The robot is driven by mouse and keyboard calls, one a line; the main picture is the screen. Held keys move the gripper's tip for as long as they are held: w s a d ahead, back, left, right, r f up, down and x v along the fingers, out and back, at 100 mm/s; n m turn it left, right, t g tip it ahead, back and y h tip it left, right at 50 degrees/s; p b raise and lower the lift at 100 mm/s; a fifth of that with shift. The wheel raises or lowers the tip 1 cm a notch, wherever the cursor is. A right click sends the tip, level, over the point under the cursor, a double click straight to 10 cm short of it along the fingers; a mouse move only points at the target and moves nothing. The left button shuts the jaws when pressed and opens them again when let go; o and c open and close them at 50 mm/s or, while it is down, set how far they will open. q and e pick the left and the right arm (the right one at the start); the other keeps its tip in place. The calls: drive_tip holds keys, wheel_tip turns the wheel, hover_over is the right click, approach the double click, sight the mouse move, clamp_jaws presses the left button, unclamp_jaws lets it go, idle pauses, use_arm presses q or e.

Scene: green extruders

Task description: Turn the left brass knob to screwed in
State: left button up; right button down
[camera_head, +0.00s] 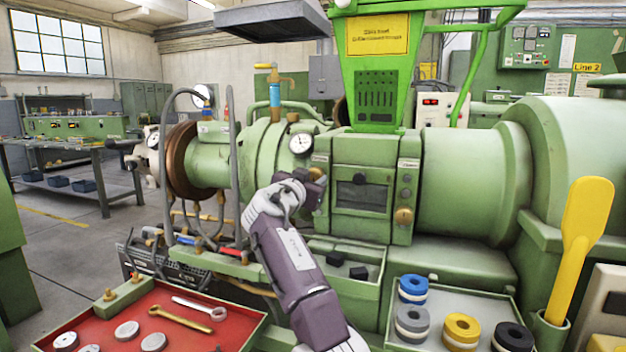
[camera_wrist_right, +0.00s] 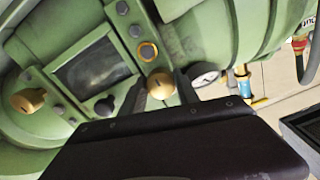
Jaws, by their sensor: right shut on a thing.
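The left brass knob (camera_head: 316,173) is on the left side of the green machine's front panel, mostly covered by my right gripper (camera_head: 313,188). In the right wrist view the left brass knob (camera_wrist_right: 160,85) sits between the two dark fingers of my right gripper (camera_wrist_right: 160,88), which is shut on it. Its round face shows; the shaft behind is hidden. The right brass knob (camera_head: 403,216) is on the panel's lower right, apart from the gripper. It also shows at the left of the right wrist view (camera_wrist_right: 28,100). My left gripper is out of view.
A dark window (camera_head: 362,194) lies between the knobs. A pressure gauge (camera_head: 301,143) stands up and left of the gripper. Below are a red tray (camera_head: 235,330) with tools and a grey tray (camera_head: 460,297) with coloured rings. A yellow scoop (camera_head: 580,225) stands at right.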

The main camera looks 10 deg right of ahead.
idle(0.5)
drive_tip(key=c, duration=0.9)
unclamp_jaws()
drive_tip(key=b+v, duration=0.6)
drive_tip(key=v, duration=0.3)
drive_tip(key=shift+f, duration=0.1)
